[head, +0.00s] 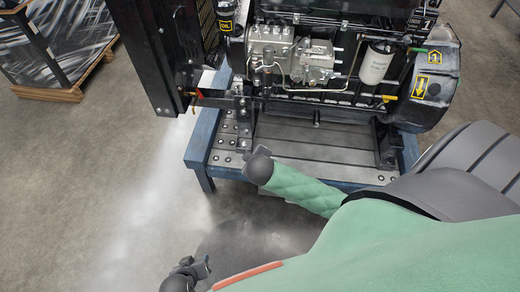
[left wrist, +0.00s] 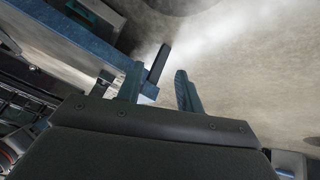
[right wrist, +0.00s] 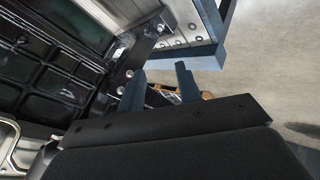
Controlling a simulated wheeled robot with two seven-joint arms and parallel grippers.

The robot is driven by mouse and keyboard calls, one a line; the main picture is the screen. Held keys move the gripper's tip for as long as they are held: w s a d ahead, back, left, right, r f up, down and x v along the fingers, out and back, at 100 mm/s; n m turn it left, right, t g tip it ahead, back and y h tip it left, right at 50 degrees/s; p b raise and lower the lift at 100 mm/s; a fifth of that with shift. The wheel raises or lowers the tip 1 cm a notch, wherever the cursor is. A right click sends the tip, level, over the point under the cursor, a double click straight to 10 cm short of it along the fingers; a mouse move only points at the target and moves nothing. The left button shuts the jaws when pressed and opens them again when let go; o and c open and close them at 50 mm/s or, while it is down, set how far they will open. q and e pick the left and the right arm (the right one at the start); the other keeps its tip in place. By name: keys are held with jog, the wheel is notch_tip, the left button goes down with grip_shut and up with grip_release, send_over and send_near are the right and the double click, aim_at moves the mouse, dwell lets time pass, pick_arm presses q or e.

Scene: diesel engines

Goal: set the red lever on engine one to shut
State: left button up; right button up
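The engine (head: 315,65) stands on a metal-topped blue stand. A small red lever (head: 199,93) shows low at its left, beside the black radiator frame, with a yellow handle just below it. Its exact setting is too small to tell. My left gripper (head: 193,270) is low at the bottom left of the head view, apart from the lever; its two fingers (left wrist: 170,78) stand apart and empty in the left wrist view. My right gripper is not clear in the head view. In the right wrist view its fingers (right wrist: 161,84) are apart and empty, near the stand.
The blue stand (head: 198,150) has a front edge and legs. A yellow handle (head: 387,98) and a white filter (head: 376,63) are on the engine's right. A wooden pallet (head: 62,92) lies at the left. The floor (head: 110,200) left of the stand is clear.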

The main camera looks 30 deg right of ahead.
jog(key=shift+s, duration=0.25)
